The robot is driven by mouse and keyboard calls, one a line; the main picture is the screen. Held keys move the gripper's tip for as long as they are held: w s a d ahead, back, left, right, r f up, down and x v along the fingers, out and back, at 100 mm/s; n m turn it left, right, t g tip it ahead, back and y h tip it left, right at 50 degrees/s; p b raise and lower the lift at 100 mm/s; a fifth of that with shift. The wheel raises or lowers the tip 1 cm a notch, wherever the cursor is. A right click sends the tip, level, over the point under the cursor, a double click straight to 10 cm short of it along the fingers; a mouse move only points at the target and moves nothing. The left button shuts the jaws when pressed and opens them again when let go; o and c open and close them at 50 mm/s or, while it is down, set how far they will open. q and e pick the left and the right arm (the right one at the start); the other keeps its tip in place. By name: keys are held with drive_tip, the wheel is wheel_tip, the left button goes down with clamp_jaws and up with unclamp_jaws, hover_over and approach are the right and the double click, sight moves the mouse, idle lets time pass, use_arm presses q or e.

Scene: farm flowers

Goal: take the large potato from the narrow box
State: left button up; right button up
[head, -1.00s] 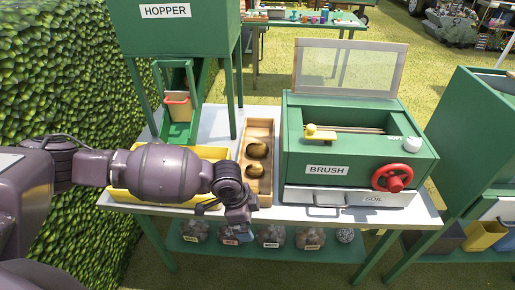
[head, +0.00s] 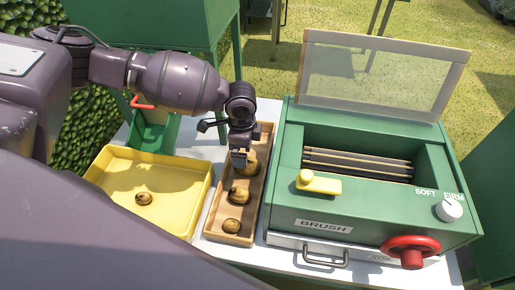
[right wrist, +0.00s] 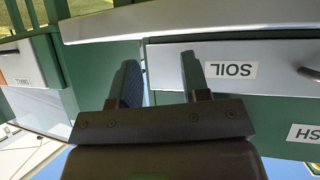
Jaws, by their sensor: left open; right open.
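The narrow box (head: 212,215) is a wooden tray between the yellow tray and the green brush machine. It holds three brown potatoes in a row: a far one (head: 252,164), a middle one (head: 239,195) and a near one (head: 232,226). The far one looks large, but my left gripper partly hides it. My left gripper (head: 240,160) points down at the far potato with open jaws; I cannot tell whether they touch it. My right gripper (right wrist: 158,68) is open and empty in the right wrist view, in front of the drawer labelled SOIL (right wrist: 270,68).
A yellow tray (head: 190,222) with one small potato (head: 144,199) stands left of the box. The green brush machine (head: 292,180) with a red wheel (head: 411,250) and raised mesh lid (head: 385,80) stands close on the right. A green hopper stand (head: 205,25) is behind.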

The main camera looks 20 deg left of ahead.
sight(254, 166)
use_arm(q)
drive_tip(key=shift+w, duration=0.25)
drive_tip(key=shift+w+f, duration=0.1)
drive_tip(key=shift+f, duration=0.35)
wheel_tip(254, 166, down, 4)
drive_tip(key=shift+f+b, duration=0.2)
drive_tip(key=shift+b, duration=0.2)
drive_tip(key=shift+f, duration=0.6)
drive_tip(key=f+b, duration=0.1)
drive_tip(key=f, duration=0.3)
drive_tip(key=shift+w+f, duration=0.1)
drive_tip(key=shift+w, duration=0.1)
use_arm(e)
drive_tip(key=shift+s+f, duration=0.25)
drive_tip(key=shift+f, duration=1)
use_arm(q)
drive_tip(key=shift+c, duration=0.5)
use_arm(e)
drive_tip(key=shift+s+f, duration=0.1)
